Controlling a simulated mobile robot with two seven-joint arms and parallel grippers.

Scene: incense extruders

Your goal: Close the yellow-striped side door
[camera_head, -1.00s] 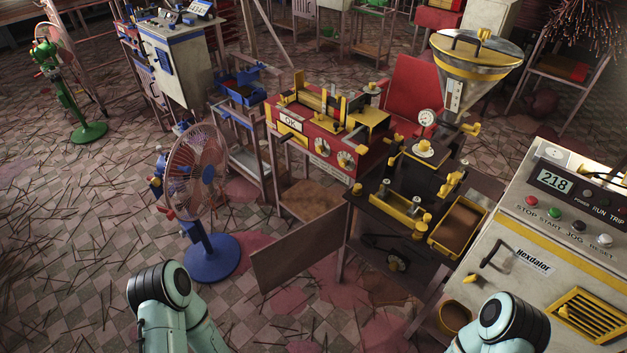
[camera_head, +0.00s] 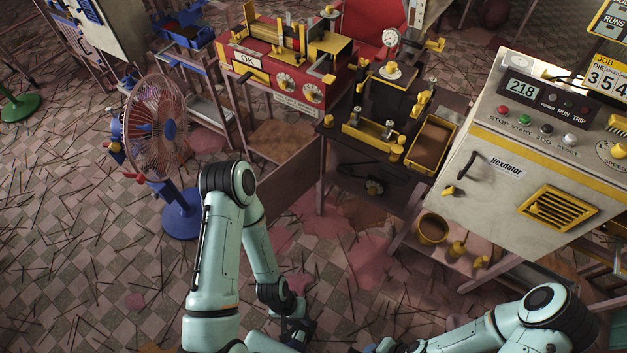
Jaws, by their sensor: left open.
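A brown panel (camera_head: 288,182) stands out at an angle from the left side of the dark extruder bench (camera_head: 335,139), like an open side door. Its visible face is plain, and no yellow stripe shows on it. A yellow stripe does run across the pale cabinet (camera_head: 478,176) at the right, above a black handle (camera_head: 466,165); I cannot tell whether that front is ajar. My left gripper (camera_head: 297,329) is low at the bottom middle, nearer to me than the brown panel and apart from it. It is open, its fingers small and dark. My right gripper is out of view; only its arm shows.
A blue-based fan (camera_head: 181,220) stands left of my left arm. The red machine (camera_head: 290,75) is behind the panel. A yellow bucket (camera_head: 431,230) sits on a low shelf under the cabinet. Floor in front of the panel is open, strewn with sticks.

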